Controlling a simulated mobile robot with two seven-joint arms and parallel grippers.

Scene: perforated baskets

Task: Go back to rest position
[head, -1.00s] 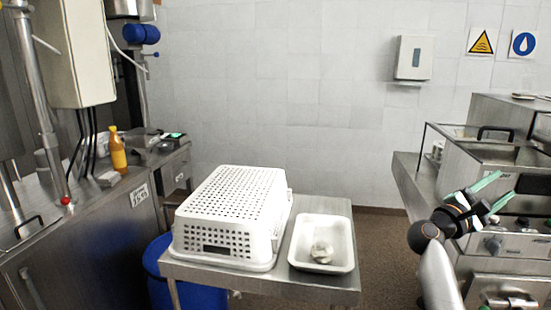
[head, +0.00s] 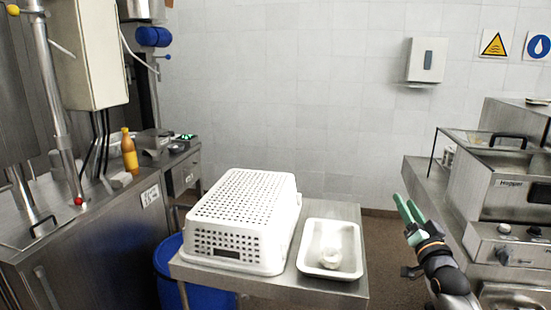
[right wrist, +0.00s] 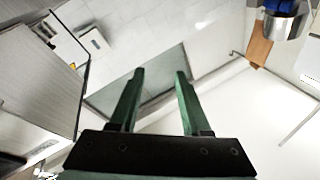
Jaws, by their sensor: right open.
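My right gripper (head: 406,207) has green fingers and is raised to the right of the steel table, in front of the machine on the right. In the right wrist view its two fingers (right wrist: 159,75) stand apart with nothing between them. A white perforated basket (head: 246,203) lies upside down on the table. A white tray (head: 310,232) sits to its right with a small whitish item (head: 330,256) inside. My left gripper is not in the head view.
The steel table (head: 270,287) stands in the middle, with a blue bin (head: 168,262) under its left side. A steel counter with an orange bottle (head: 129,152) is at left. A steel machine (head: 500,190) stands at right. Floor shows between table and machine.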

